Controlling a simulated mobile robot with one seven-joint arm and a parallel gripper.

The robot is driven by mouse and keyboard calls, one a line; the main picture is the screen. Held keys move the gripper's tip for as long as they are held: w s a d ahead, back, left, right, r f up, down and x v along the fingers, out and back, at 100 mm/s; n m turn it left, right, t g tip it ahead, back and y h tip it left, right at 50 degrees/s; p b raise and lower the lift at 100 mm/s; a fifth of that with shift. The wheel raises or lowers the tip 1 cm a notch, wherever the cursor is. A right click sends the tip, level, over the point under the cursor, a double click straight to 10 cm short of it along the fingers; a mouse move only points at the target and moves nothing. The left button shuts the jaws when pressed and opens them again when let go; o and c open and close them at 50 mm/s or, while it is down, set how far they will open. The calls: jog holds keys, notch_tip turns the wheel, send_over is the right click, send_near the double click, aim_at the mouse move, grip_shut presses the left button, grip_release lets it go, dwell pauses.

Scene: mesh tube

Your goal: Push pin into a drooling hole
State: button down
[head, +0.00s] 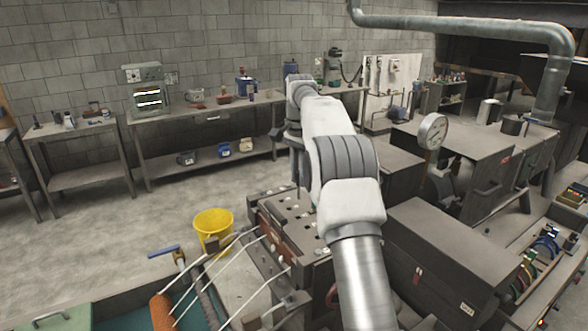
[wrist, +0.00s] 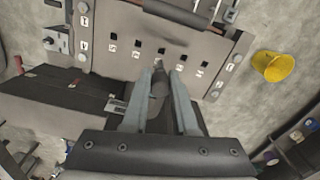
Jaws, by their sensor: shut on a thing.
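In the wrist view my gripper (wrist: 160,82) has its two long grey fingers on either side of a slim dark pin (wrist: 158,88). The grey plate (wrist: 125,22) has a row of several small dark holes with pale labels. The pin tip overlaps the middle of the row; I cannot tell whether it is in a hole or above it. In the head view the holed block (head: 284,212) stands left of my arm; my fingers and the pin cannot be made out there.
A yellow bucket (head: 213,226) stands on the floor beyond the block; it also shows in the wrist view (wrist: 273,66). A dark metal chest (head: 440,255) is right of my arm. Pale rods (head: 215,272) lie at the lower left. The floor behind the bucket is clear.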

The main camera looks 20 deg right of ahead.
aim_at(298, 184)
jog(key=shift+w, duration=0.2)
jog(key=shift+f, duration=3.05)
jog(key=shift+f+b, duration=1.25)
jog(key=shift+f, duration=1.15)
dwell(1.0)
jog(key=c, duration=0.6)
grip_release()
